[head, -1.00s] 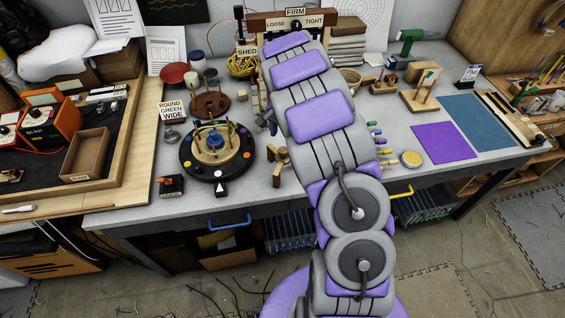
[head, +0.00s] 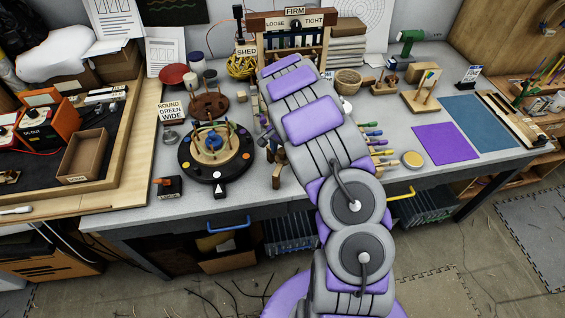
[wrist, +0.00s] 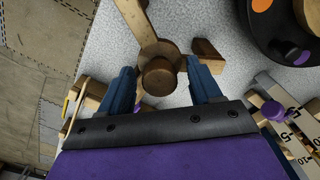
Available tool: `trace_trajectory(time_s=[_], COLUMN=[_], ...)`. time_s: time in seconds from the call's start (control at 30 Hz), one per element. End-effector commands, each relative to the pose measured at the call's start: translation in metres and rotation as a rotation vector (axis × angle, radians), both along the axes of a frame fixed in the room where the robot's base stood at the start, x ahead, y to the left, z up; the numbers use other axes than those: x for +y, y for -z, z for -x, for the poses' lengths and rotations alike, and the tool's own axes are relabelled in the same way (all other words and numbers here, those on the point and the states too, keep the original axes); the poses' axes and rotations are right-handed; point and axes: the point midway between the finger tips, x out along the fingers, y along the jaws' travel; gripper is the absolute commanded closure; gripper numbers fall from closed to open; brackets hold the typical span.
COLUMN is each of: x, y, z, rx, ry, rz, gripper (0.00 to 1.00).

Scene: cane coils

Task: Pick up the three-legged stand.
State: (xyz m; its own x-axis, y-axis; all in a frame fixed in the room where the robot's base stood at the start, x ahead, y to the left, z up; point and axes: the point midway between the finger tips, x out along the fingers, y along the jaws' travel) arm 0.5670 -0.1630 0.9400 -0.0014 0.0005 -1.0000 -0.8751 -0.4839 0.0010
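The three-legged stand, as far as I can tell, is the brown wooden piece with a round knob (wrist: 158,76) in the wrist view. A wooden leg runs from it up and left, and a darker wooden piece shows at its right; its other parts are hidden. My gripper (wrist: 158,70) is open, with one blue finger on each side of the knob and gaps visible between. In the head view a bit of the wooden stand (head: 277,177) shows at the left edge of my arm, which hides most of it and my gripper.
A black round turntable (head: 190,157) with coloured dots stands close to the left. Colour-handled tools (head: 372,142) lie right of my arm. A wooden frame (head: 292,22) stands behind. The purple mat (head: 445,143) and blue mat (head: 482,122) are clear.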

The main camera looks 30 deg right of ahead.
Motion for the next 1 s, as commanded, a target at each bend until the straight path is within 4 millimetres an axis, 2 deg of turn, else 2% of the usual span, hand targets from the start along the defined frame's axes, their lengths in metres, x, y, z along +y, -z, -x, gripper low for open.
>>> trace_trajectory(time_s=[0.07, 0.63, 1.0], x=[0.0, -0.0001, -0.0001], y=[0.0, -0.0002, -0.0003], z=[-0.0001, -0.0002, -0.0002], rx=[0.0, 0.0, 0.0], ry=[0.0, 0.0, 0.0], rz=[0.0, 0.001, 0.001], gripper=[0.45, 0.99, 1.0])
